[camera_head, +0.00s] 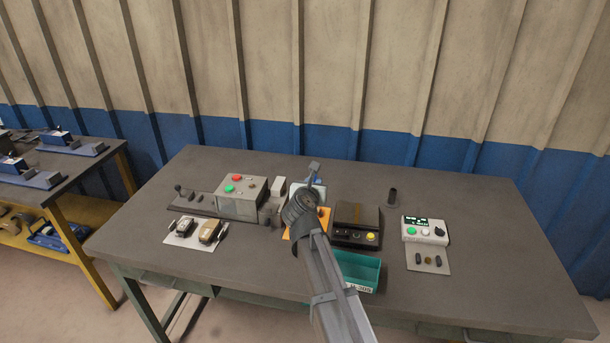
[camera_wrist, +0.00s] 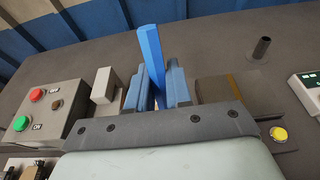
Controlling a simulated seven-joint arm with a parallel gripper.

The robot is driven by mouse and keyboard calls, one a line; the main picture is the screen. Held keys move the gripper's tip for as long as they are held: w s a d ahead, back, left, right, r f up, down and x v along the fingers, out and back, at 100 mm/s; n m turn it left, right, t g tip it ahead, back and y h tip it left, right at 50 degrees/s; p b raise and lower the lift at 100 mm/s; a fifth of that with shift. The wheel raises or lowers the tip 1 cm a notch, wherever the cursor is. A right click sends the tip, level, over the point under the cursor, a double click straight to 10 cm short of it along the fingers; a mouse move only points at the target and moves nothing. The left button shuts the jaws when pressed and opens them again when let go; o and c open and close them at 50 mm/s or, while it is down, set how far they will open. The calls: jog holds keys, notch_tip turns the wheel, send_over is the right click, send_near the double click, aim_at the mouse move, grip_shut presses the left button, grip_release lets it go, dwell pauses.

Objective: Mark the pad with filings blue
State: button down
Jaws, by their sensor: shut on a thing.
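My gripper (camera_wrist: 156,98) is shut on a blue stick (camera_wrist: 151,54), likely a marker, which stands up between the blue fingers and leans slightly left in the wrist view. In the head view my arm hides most of the gripper. Two brake pads, a left one (camera_head: 185,225) and a right brownish one (camera_head: 209,231), lie side by side on a white sheet (camera_head: 181,240) at the left front of the table. The gripper is to the right of them and apart from them. Filings are too small to make out on either pad.
A grey control box (camera_head: 241,207) with red and green buttons stands between pads and gripper, behind the pads. Right of my arm are a dark box with a yellow button (camera_head: 370,236), a teal bin (camera_head: 362,268), a dark upright cylinder (camera_head: 393,195) and a display unit (camera_head: 424,230).

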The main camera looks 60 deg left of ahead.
notch_tip(320, 180, down, 6)
dwell(0.9)
jog(key=shift+f, duration=0.5)
dwell(1.3)
jog(key=shift+s+a, duration=1.35)
jog(key=shift+s, duration=0.05)
dwell(3.6)
